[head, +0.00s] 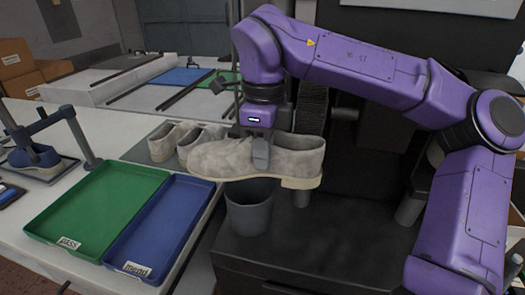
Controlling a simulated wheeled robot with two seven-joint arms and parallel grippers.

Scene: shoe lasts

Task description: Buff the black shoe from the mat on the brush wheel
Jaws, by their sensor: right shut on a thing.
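My right gripper (261,152) is shut on a pale grey-white shoe (218,158), gripping it near the middle from above. The shoe is held level in the air, toe to the left, above a grey bin. No black shoe shows. Similar pale shoes (172,135) sit on the grey mat (134,152) behind the held one, which partly hides them. A ribbed upright part (312,105) on the dark machine behind the shoe may be the brush wheel; the arm and shoe partly cover it. My left gripper is out of view.
A green tray labelled pass (95,207) and a blue tray labelled mend (160,228) lie empty on the white table. The grey bin (250,210) stands under the shoe. A blue shoe (36,156) sits under a dark frame at left. Cardboard boxes (20,75) stand behind.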

